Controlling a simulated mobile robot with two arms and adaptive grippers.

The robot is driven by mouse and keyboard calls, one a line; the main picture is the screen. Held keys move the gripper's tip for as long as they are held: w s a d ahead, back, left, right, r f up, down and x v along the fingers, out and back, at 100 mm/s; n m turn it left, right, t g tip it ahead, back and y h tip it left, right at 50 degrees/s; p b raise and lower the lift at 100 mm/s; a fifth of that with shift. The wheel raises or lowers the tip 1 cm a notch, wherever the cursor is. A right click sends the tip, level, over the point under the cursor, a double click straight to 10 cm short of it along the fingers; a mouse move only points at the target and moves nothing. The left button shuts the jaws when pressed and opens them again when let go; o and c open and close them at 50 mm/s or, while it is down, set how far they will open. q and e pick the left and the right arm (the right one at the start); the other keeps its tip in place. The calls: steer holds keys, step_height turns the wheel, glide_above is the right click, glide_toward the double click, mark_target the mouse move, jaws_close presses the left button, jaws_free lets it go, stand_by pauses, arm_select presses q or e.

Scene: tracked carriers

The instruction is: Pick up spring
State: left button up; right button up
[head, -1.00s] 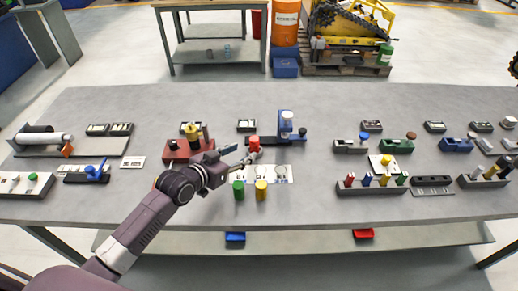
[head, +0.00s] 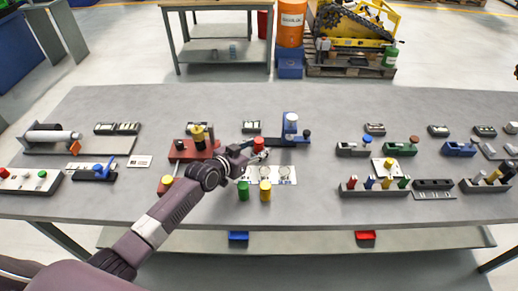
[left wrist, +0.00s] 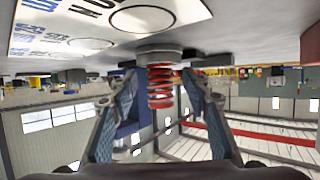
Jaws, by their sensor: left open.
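The spring is a red coil (left wrist: 160,88) standing upright on a round grey base in the left wrist view, where the table appears at the top. In the head view it is the small red thing (head: 258,144) at the back edge of a white printed card (head: 283,181). My left gripper (left wrist: 157,92) is open, with one finger on each side of the spring. A gap shows between each finger and the coil. In the head view the left gripper (head: 251,157) is low over the table beside the spring. My right gripper is in neither view.
A green cylinder (head: 243,190) and a yellow one (head: 265,190) stand in front of the card. A blue fixture (head: 290,128) stands just behind the spring. A red fixture (head: 190,152) is left of the gripper. The table (head: 310,220) is bare along the front.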

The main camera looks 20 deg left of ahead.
arm_select(q)
jaws_close()
